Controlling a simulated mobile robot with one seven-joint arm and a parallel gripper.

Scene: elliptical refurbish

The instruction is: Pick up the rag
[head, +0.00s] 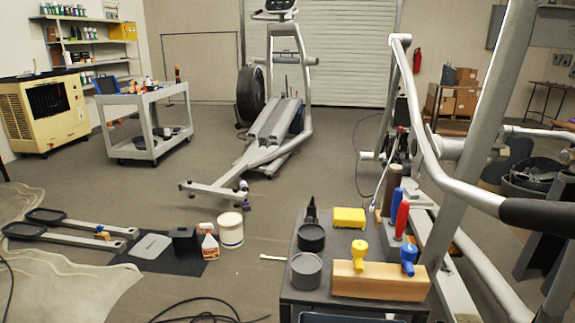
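No thing in view is plainly a rag. A small yellow block-like item (349,217) lies at the back of a dark bench top (330,242) at the bottom centre; I cannot tell whether it is a folded rag or a sponge. A pale, rumpled cloth sheet (85,245) is spread on the floor at the left, partly cut off by the picture edge. My gripper is not in view.
The bench top also holds two dark round containers (306,271), a wooden block (378,281) with yellow and blue items, and red and blue handles. Large grey machine bars (455,150) stand at the right. An elliptical machine (275,125) stands mid-room. Cables lie in front.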

